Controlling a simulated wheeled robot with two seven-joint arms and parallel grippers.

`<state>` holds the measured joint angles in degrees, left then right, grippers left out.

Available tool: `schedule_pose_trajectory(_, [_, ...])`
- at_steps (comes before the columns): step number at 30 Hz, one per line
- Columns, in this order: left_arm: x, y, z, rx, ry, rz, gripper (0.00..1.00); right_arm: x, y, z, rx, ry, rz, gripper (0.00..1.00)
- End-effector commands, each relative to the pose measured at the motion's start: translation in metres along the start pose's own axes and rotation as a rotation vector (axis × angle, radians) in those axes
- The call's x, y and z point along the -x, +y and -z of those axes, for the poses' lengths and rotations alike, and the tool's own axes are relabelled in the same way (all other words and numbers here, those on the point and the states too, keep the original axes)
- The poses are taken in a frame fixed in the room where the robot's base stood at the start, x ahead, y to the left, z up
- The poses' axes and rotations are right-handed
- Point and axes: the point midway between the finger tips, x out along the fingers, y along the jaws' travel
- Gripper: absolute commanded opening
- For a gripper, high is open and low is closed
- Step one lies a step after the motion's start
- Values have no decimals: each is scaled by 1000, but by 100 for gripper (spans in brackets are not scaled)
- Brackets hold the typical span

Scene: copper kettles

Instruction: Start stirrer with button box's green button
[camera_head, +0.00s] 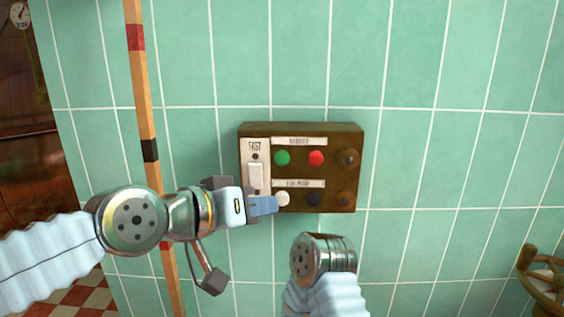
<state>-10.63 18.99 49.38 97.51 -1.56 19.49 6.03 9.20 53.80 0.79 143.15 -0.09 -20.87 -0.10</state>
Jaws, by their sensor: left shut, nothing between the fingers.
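The button box (359,170) is a brown box on the tiled wall. Its green button (282,157) is at the left of the upper row, beside a red button (316,158). A white button (283,199) and a dark button (314,199) form the lower row. My left gripper (272,205) is shut and empty. Its blue fingertips appear right beside the white button, below the green one; whether they touch the box I cannot tell. The green button is unobstructed. My right arm shows below the box, but its gripper does not show.
A pale rocker switch (256,177) marked FAST is at the box's left, and two dark knobs are at its right. An orange banded pole (146,105) runs down the wall behind my left arm. Wooden furniture (541,284) stands at lower right. The wall right of the box is clear.

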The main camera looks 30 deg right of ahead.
Motion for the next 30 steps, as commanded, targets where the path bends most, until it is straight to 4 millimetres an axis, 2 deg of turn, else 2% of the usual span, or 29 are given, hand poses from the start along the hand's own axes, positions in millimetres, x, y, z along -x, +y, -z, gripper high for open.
schedule_pose_trajectory(1, [5,15,5,-19,9,-16,0,-1,0,0,0,0,0,43])
schedule_pose_trajectory(3, [11,30,10,-36,15,-31,0,-1,1,0,-1,1,0,43])
schedule_pose_trajectory(7, [15,42,14,-51,19,-44,0,-1,1,0,-1,1,-1,43])
schedule_pose_trajectory(20, [13,41,18,-49,19,-44,0,4,-2,0,1,-1,1,43])
schedule_pose_trajectory(30, [-16,24,45,-47,17,-45,0,35,-22,-4,12,-13,13,43])
